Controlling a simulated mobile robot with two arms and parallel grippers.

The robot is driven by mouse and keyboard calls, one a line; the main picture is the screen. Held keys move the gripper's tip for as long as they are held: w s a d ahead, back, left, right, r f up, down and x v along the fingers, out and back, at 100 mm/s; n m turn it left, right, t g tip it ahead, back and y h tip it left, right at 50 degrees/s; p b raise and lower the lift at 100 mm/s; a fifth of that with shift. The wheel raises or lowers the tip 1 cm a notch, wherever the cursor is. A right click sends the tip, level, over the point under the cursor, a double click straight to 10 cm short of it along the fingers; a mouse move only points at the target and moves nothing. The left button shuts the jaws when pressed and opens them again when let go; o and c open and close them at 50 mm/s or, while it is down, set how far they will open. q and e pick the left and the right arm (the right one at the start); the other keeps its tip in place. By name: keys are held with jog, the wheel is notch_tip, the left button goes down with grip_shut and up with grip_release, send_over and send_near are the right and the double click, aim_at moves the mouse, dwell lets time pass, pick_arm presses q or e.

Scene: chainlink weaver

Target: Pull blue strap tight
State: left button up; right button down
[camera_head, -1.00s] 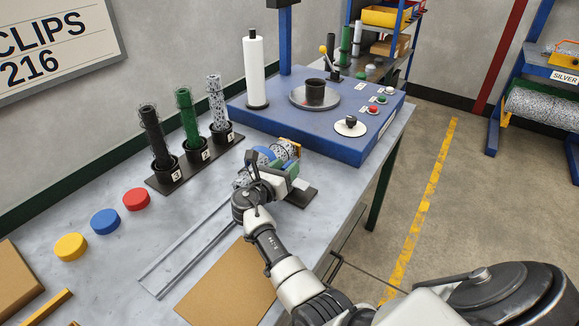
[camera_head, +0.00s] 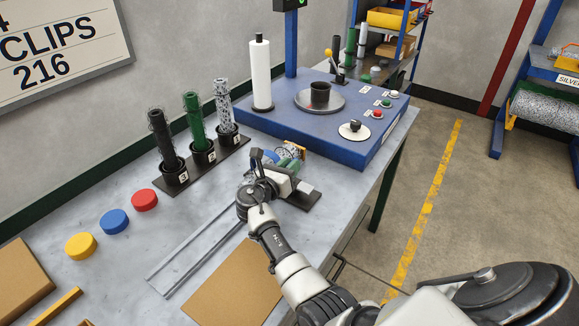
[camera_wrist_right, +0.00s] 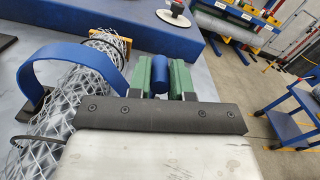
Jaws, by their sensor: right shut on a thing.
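A blue strap (camera_wrist_right: 48,62) arches as a wide loop over a roll of silver wire mesh (camera_wrist_right: 85,85) in the right wrist view. The loop stands clear of the mesh at its top left. My right gripper (camera_wrist_right: 160,75) has green fingers shut on a blue piece, which looks like the strap's end, to the right of the roll. The link between this piece and the loop is hidden. In the head view the right gripper (camera_head: 289,167) is beside the blue strap (camera_head: 270,156), partly covering the roll. My left gripper is not in view.
A blue machine platform (camera_head: 340,135) stands just behind the roll. A rack with black, green and speckled mesh rolls (camera_head: 205,160) is to the left. Yellow, blue and red discs (camera_head: 115,222) and a brown board (camera_head: 235,285) lie on the grey table (camera_head: 130,270).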

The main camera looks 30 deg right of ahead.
notch_tip(320, 180, up, 8)
jog(key=p, duration=0.7)
jog(key=shift+r, duration=0.25)
jog(key=shift+f, duration=0.1)
jog(key=c, duration=1)
grip_release()
jog(key=shift+d, duration=0.1)
jog(key=shift+c, duration=0.2)
